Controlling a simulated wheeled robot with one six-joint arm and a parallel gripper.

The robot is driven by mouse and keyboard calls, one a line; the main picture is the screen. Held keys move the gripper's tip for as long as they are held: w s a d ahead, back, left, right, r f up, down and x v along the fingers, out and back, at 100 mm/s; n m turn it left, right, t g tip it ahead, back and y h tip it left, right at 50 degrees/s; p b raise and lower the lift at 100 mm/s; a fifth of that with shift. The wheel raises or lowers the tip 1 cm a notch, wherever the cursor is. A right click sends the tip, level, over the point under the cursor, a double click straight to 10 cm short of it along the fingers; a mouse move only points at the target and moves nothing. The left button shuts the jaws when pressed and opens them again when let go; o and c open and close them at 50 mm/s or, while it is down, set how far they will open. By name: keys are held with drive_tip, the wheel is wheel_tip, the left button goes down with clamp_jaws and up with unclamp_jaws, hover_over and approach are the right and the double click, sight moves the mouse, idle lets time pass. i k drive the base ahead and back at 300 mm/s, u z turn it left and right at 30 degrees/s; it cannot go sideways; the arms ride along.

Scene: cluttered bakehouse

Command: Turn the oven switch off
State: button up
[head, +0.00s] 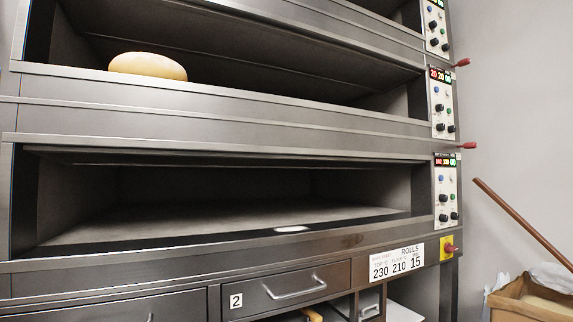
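The oven is a tall steel deck oven (200,115) that fills most of the head view. The likely oven switch (449,248) is a small red knob on a yellow plate at the lower right of the oven front, below the lowest control panel (446,190). It is too small to tell which way the knob is turned. The displays on the control panels are lit red and green. My gripper is not in view.
A round loaf (148,66) sits in the middle deck. Red levers (467,145) stick out at the right edge. A white ROLLS card (397,261) is left of the switch. A cardboard box (530,298) and a leaning wooden pole (522,222) stand at the right.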

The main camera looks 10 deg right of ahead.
sight(449, 248)
drive_tip(key=z, duration=1.35)
